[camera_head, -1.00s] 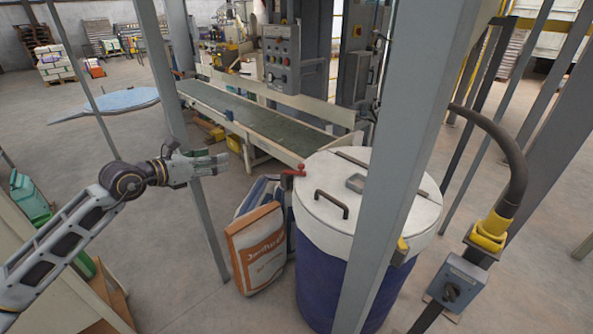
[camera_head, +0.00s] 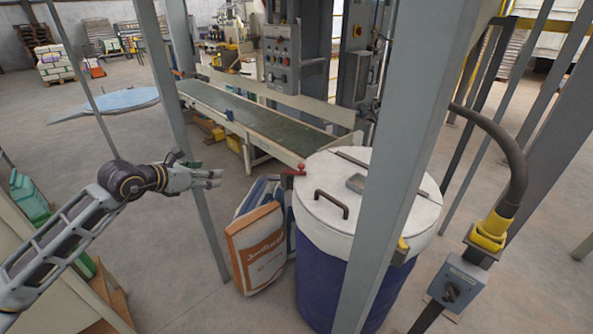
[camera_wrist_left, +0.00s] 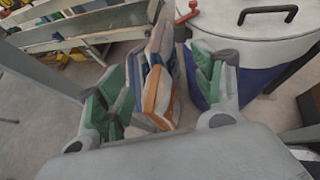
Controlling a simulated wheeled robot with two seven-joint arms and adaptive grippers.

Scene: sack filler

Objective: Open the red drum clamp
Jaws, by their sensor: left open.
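The red drum clamp (camera_head: 298,170) is a small red lever on the left rim of the blue drum (camera_head: 325,275) with its white lid (camera_head: 330,190). In the left wrist view the red clamp (camera_wrist_left: 187,11) shows near the top edge, with part of the lid (camera_wrist_left: 240,20) to its right. My left gripper (camera_head: 217,179) is open and empty, in the air left of the clamp and apart from it. Its green-padded fingers (camera_wrist_left: 156,88) stand wide apart in the wrist view. My right gripper is not in view.
Orange-and-white sacks (camera_head: 258,250) lean beside the drum, below the clamp. A grey post (camera_head: 410,130) stands in front of the drum, and another post (camera_head: 180,130) stands behind my left gripper. A conveyor (camera_head: 250,115) runs behind. A control box (camera_head: 458,283) is at right.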

